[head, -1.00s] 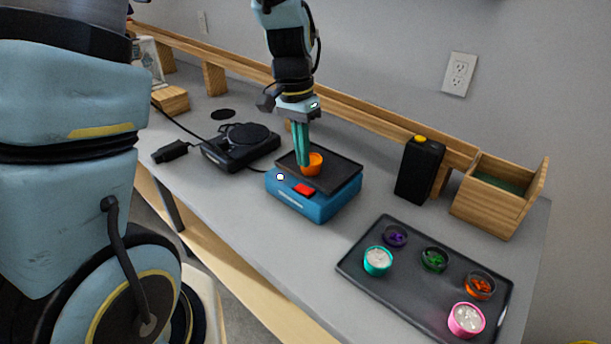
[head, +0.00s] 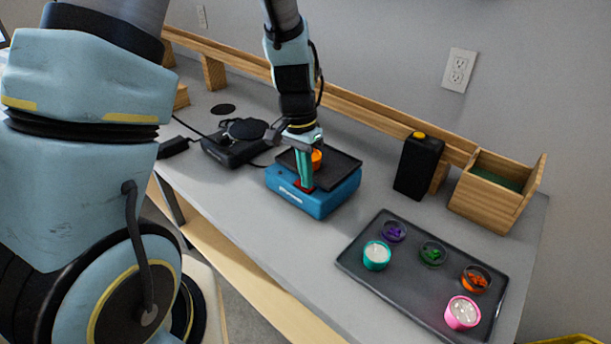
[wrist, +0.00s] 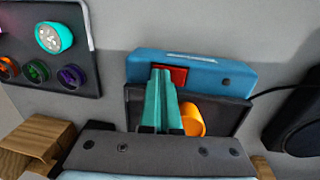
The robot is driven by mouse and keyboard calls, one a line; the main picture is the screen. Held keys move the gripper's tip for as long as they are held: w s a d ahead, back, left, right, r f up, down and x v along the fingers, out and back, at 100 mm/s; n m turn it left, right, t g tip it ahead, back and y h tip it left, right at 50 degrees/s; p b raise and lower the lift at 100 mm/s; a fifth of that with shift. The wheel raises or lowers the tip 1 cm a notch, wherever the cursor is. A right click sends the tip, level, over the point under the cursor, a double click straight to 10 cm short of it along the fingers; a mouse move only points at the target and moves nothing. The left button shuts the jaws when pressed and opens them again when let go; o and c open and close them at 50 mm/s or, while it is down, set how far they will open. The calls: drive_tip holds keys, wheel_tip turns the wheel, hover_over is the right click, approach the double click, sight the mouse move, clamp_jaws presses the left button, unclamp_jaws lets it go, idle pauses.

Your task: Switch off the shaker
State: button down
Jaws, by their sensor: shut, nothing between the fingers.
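The shaker (head: 325,202) is a blue box with a black tray top (head: 345,168), standing on the grey bench. An orange cup (head: 316,156) sits on its black top, partly behind my fingers; it also shows in the wrist view (wrist: 192,118). The red switch (wrist: 178,75) is on the blue front part of the shaker. My gripper (head: 306,187) is shut and empty, pointing down. Its teal fingertips (wrist: 160,72) overlap the red switch in both views and hide part of it. I cannot tell whether they touch it or whether the switch is on.
A black device with a round plate (head: 235,145) is left of the shaker. A black bottle with a yellow cap (head: 418,168) and a wooden box (head: 490,206) stand right. A dark tray (head: 390,284) with several small cups is at front right.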

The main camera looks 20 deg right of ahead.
sight(295, 183)
drive_tip(key=shift+a+f, duration=0.1)
drive_tip(key=shift+f, duration=0.1)
drive_tip(key=shift+w+a+r, duration=0.1)
drive_tip(key=shift+w+a, duration=0.25)
drive_tip(key=shift+w, duration=0.35)
drive_tip(key=shift+r, duration=0.1)
drive_tip(key=shift+r+p, duration=0.25)
drive_tip(key=shift+p, duration=0.15)
wheel_tip(295, 183, up, 13)
drive_tip(key=w, duration=0.1)
drive_tip(key=shift+w+a+r, duration=0.15)
drive_tip(key=shift+w+a, duration=0.1)
drive_tip(key=shift+a, duration=0.15)
drive_tip(key=shift+d, duration=0.1)
